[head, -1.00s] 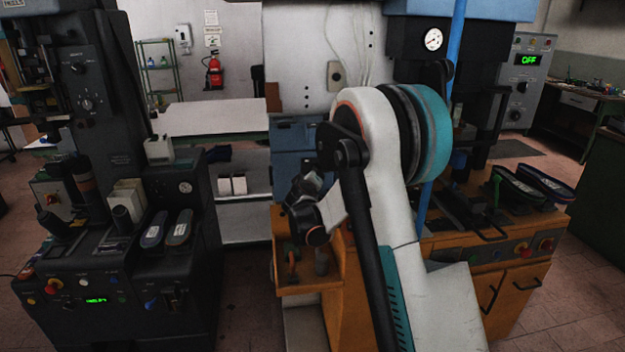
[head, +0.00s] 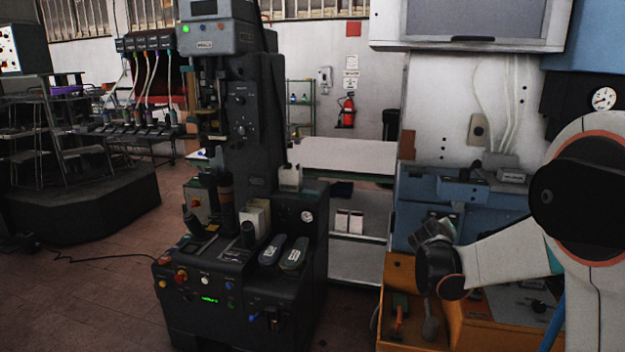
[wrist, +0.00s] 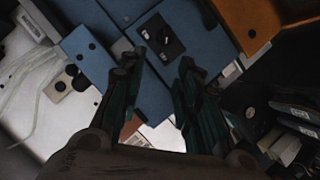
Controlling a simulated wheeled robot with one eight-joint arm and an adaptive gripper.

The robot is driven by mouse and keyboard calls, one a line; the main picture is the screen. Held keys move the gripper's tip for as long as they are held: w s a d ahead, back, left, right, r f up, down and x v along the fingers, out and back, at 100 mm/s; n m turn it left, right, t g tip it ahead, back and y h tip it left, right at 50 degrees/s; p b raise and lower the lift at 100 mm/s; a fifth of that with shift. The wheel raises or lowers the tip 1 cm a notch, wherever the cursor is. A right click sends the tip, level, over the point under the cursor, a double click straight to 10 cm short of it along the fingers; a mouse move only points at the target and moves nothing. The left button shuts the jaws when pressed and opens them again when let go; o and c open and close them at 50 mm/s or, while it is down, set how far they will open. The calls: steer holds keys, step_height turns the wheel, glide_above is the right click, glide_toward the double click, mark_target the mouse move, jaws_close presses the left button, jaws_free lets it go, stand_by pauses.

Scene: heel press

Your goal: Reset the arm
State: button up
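My arm, white with dark joints, comes in from the right edge of the head view and is folded towards the left. My gripper (head: 433,240) hangs in front of the blue machine (head: 412,190), above an orange wooden tray (head: 392,268). In the wrist view, the two fingers of my gripper (wrist: 157,95) stand apart with nothing between them. The blue panels (wrist: 95,45) of the machine and a dark plate with a round knob lie beyond the fingertips.
A black press machine (head: 255,150) with two shoe-shaped pieces (head: 283,252) on its ledge stands left of my gripper. A pale table (head: 345,157) and shelf are behind. A dark platform (head: 85,205) stands far left. Open tiled floor (head: 90,290) lies at the front left.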

steer(key=s+a+r+m+g+y, duration=0.1)
steer(key=s+a+r, duration=0.3)
steer(key=s, duration=0.7)
steer(key=s+a+f+g+y, duration=0.1)
steer(key=s+a, duration=0.3)
steer(key=s, duration=0.6)
steer(key=s+a+f+g+y, duration=0.1)
steer(key=s+a, duration=0.4)
steer(key=s, duration=0.5)
steer(key=s+a+f+m+g+y, duration=0.1)
steer(key=s+a+y, duration=0.3)
steer(key=s, duration=0.6)
steer(key=shift+s+a+f+g, duration=0.3)
steer(key=shift+a+f, duration=0.1)
steer(key=shift+f, duration=0.4)
steer(key=shift+w+r, duration=0.1)
